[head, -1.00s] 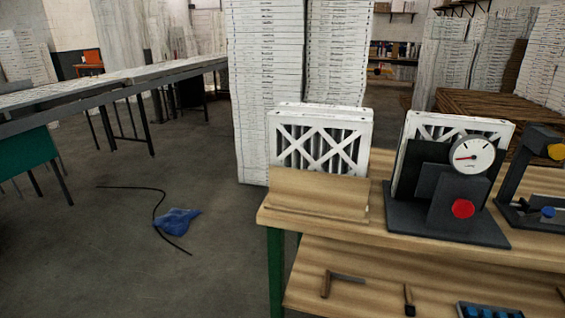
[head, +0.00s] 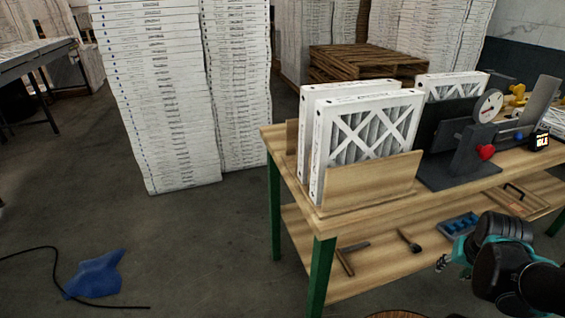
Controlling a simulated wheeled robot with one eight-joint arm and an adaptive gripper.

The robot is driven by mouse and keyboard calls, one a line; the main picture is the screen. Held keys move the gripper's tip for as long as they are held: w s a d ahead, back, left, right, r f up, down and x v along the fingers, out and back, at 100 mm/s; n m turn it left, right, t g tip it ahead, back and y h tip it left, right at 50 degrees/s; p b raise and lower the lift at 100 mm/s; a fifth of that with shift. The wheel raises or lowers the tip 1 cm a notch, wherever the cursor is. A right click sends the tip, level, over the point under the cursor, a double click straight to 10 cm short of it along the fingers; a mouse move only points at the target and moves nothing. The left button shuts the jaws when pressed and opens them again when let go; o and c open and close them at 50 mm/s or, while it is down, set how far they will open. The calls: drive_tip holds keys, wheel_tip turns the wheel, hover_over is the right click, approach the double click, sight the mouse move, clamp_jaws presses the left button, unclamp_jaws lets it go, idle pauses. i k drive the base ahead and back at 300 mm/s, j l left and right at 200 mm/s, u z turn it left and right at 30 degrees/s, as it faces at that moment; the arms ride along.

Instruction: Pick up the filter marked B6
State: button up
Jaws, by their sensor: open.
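Two white-framed pleated filters stand upright side by side in a wooden holder (head: 372,182) on the bench's left end. The near filter (head: 371,134) shows its crossed lattice face; the far filter (head: 309,104) is mostly hidden behind it. A third filter (head: 452,87) stands behind the dark gauge stand (head: 440,150), partly hidden. Small print on the frames is too small to read, so I cannot tell which is B6. My gripper (head: 441,263) is at lower right, in front of the bench, open and apart from the filters. Its fingers show only small.
The wooden bench (head: 440,198) has green legs and a lower shelf with hand tools and a blue tray (head: 460,224). Tall stacks of white boxes (head: 165,110) stand behind left. A blue cloth (head: 97,275) and black hose lie on the otherwise open floor at left.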

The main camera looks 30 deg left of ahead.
sight(347, 129)
drive_tip(key=k+j, duration=0.1)
drive_tip(key=j, duration=0.25)
drive_tip(key=k+j, duration=0.15)
drive_tip(key=j, duration=0.2)
drive_tip(key=k+j, duration=0.1)
drive_tip(key=j, duration=0.25)
drive_tip(key=k+j, duration=0.15)
drive_tip(key=j, duration=0.2)
